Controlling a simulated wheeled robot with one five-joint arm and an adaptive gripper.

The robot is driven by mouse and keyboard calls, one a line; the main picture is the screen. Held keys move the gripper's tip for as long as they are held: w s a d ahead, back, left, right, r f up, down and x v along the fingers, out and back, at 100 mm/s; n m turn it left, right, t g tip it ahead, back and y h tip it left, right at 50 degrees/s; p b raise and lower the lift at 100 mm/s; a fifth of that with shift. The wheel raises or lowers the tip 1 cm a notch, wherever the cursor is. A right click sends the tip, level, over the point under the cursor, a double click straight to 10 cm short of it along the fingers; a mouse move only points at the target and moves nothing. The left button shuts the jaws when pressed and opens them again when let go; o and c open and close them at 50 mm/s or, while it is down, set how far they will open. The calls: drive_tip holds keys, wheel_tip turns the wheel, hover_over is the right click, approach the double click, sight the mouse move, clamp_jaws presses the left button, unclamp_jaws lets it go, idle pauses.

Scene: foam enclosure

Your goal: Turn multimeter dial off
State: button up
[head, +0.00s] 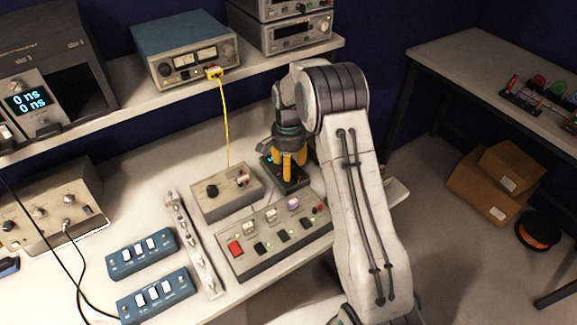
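A small dark device (292,185), which looks like the multimeter, lies on the bench behind the sloped control panel. A small greenish patch shows near its far left edge. My gripper (292,174) points down over it with yellow fingers. The fingertips are at or just above its face; I cannot tell whether they touch. The fingers hide the middle of the device, so its dial and setting are not visible. A narrow dark gap shows between the fingers, but how far they are apart on the dial is unclear.
A grey box with a black knob (228,191) stands just left of the device. The sloped panel with a red button (273,238) lies in front. A yellow cable (226,125) hangs from the shelf instrument (184,52). Blue switch boxes (142,253) sit front left.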

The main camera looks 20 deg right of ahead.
drive_tip(key=shift+f, duration=0.8)
clamp_jaws()
